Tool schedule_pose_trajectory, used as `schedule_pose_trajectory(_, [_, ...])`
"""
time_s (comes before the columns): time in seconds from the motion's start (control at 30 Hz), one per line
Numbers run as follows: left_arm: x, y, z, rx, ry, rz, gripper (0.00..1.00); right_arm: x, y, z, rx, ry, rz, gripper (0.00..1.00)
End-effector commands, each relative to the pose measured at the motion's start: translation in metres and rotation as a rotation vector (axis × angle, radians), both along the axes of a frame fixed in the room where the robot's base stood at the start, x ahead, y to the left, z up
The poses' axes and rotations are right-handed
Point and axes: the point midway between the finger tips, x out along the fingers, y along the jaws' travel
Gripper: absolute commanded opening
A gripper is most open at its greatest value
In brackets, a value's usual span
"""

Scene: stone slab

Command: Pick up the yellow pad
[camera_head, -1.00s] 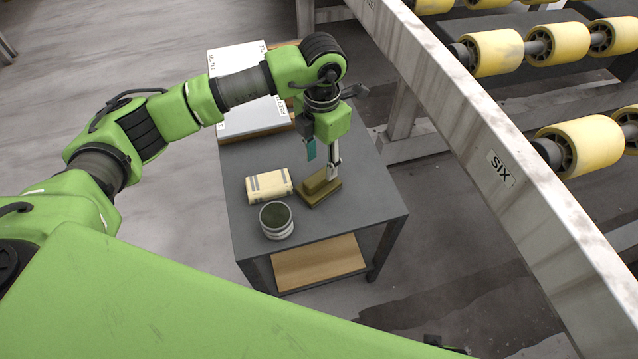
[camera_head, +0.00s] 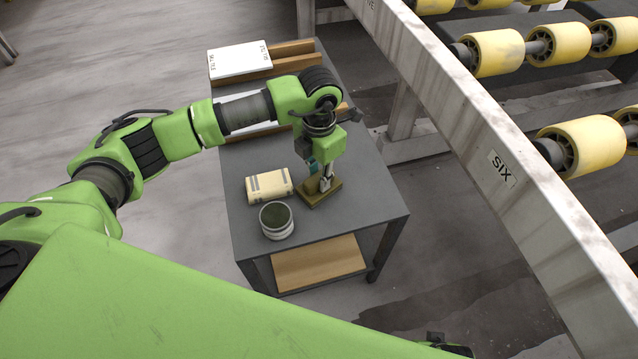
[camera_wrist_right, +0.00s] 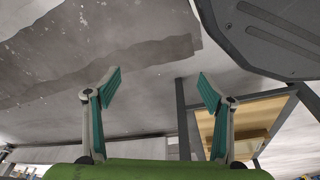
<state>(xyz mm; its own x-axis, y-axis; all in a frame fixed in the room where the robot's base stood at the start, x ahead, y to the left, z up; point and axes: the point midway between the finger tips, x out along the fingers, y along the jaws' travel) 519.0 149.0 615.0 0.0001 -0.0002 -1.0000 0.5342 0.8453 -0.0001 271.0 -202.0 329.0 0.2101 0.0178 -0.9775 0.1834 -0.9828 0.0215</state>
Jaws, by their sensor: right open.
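An olive-yellow block with a raised narrower top (camera_head: 309,199) lies on the dark grey table, under my left gripper. A pale yellow pad-like block with grey bands (camera_head: 269,186) lies left of it, clear of the gripper. I cannot tell which of the two is the yellow pad. My left gripper (camera_head: 319,179) points down, its fingertips low at the raised top of the olive-yellow block. Whether they are closed on it is too small to tell. My right gripper (camera_wrist_right: 156,88) is open and empty in the right wrist view, over the floor.
A round grey tin (camera_head: 277,231) stands in front of the pale block. White lettered boxes (camera_head: 238,62) and wooden bars lie at the table's back. The table's (camera_head: 360,209) front right is bare. A metal rail (camera_head: 470,135) with yellow rollers (camera_head: 580,143) runs along the right.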

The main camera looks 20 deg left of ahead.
Motion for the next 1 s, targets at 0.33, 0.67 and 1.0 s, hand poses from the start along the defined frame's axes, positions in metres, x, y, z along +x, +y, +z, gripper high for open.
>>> schedule_pose_trajectory(0.33, [0.001,0.0,0.003,-0.001,-0.001,0.001,0.0,-0.003,-0.001,-0.003,-0.002,0.006,0.0,0.74])
schedule_pose_trajectory(0.67, [-0.005,-0.004,0.041,-0.002,-0.003,-0.004,0.0,-0.006,-0.002,-0.012,-0.003,0.006,0.003,0.74])
schedule_pose_trajectory(1.0, [-0.062,-0.043,0.103,-0.002,-0.003,-0.009,0.0,-0.021,-0.004,-0.036,-0.003,0.021,0.006,0.74])
